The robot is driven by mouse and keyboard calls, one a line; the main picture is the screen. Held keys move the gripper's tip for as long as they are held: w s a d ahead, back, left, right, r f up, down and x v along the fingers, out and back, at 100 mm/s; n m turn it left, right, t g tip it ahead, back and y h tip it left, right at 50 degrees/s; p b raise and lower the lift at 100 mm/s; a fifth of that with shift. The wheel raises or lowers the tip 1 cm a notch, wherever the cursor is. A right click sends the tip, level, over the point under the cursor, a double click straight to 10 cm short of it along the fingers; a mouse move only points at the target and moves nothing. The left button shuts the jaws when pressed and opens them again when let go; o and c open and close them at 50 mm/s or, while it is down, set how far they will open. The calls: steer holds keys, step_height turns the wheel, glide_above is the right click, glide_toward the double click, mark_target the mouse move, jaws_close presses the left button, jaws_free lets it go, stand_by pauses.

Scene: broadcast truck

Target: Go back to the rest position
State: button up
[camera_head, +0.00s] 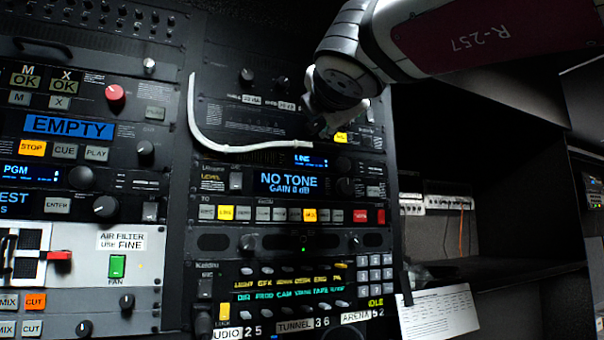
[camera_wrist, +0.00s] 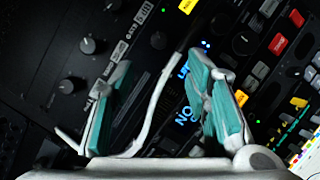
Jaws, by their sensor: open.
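My gripper (camera_wrist: 158,92) is open in the wrist view, its two teal-padded fingers spread wide apart. A white cable (camera_wrist: 158,102) shows between the fingers in that view, in front of the rack panel; I cannot tell whether it touches either finger. The white cable (camera_head: 215,145) there hangs in a curve from the upper left and runs right to just below my gripper. My wrist hides part of the panel behind.
The NO TONE display (camera_head: 290,183) and rows of buttons lie just below my gripper. A left rack (camera_head: 60,150) holds a red knob (camera_head: 115,93) and a green fan switch (camera_head: 117,266). A dark shelf (camera_head: 500,270) and white paper (camera_head: 440,313) are at right.

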stand_by(0.3)
steer(key=s+f+n+g+y+b, duration=0.1)
steer(key=s+f+n+g+y, duration=0.15)
steer(key=f+n, duration=1.05)
steer(key=s+f+n+g+y+b, duration=0.1)
steer(key=s+f+n+g+y, duration=0.15)
steer(key=f+n, duration=1.05)
steer(key=s+d+f+n+g+h, duration=0.2)
steer(key=s+d+f+n+g, duration=0.1)
steer(key=f+n, duration=0.4)
steer(key=s+d+f+n+g+h+b, duration=0.1)
steer(key=s+d+f+n, duration=0.5)
steer(key=f, duration=0.6)
steer(key=s+d+f+n+g+h, duration=0.3)
steer(key=s+d+f+n+g, duration=0.2)
steer(key=f+n, duration=0.3)
steer(key=shift+s+d+f+g+b, duration=0.2)
steer(key=shift+s+f+g+b, duration=0.2)
steer(key=shift+f, duration=0.25)
